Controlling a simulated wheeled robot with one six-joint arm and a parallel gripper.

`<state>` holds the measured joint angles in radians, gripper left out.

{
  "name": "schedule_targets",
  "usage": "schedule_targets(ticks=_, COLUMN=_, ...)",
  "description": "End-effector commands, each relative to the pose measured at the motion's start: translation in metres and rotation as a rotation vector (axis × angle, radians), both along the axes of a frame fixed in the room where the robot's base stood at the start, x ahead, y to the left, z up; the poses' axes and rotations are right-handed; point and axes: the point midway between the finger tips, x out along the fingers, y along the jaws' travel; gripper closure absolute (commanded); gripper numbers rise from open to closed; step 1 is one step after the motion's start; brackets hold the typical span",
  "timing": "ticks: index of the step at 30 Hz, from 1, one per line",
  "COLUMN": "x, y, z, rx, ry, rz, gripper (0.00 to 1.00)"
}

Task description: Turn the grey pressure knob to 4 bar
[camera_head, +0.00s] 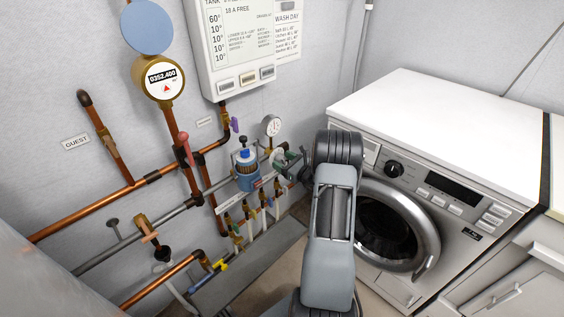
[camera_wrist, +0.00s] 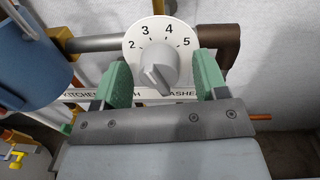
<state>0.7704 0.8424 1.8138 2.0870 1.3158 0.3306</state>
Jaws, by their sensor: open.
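The grey knob (camera_wrist: 158,66) sits at the centre of a round white dial (camera_wrist: 150,32) with the numbers 2, 3, 4 and 5 along its upper part. The 4 is near the top. A raised ridge crosses the knob's face; I cannot tell which number it marks. My gripper (camera_wrist: 162,74) is open, with one green finger to the left of the knob and one to the right. Gaps show between both fingers and the knob. In the head view my gripper (camera_head: 289,163) is at the pipes beside the washing machine, and the arm hides the knob there.
A blue filter housing (camera_head: 246,170) stands left of my gripper and also shows in the wrist view (camera_wrist: 30,62). A round gauge (camera_head: 272,126) is above it. Several small valves sit below. The washing machine (camera_head: 440,110) is close on the right. Copper pipes (camera_head: 100,202) run along the wall.

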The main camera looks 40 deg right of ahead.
Motion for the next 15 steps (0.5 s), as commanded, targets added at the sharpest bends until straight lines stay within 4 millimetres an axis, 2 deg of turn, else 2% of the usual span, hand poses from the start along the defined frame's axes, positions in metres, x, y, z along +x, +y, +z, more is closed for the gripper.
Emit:
schedule_targets(ticks=4, x=0.0067, y=0.0017, z=-0.0001, rx=0.0, ry=0.0, rz=0.0, gripper=0.34)
schedule_targets(ticks=13, x=0.0081, y=0.0021, z=0.0003, rx=0.0, ry=0.0, rz=0.0, gripper=0.34)
schedule_targets(ticks=15, x=0.0081, y=0.0021, z=0.0003, rx=0.0, ry=0.0, rz=0.0, gripper=0.39)
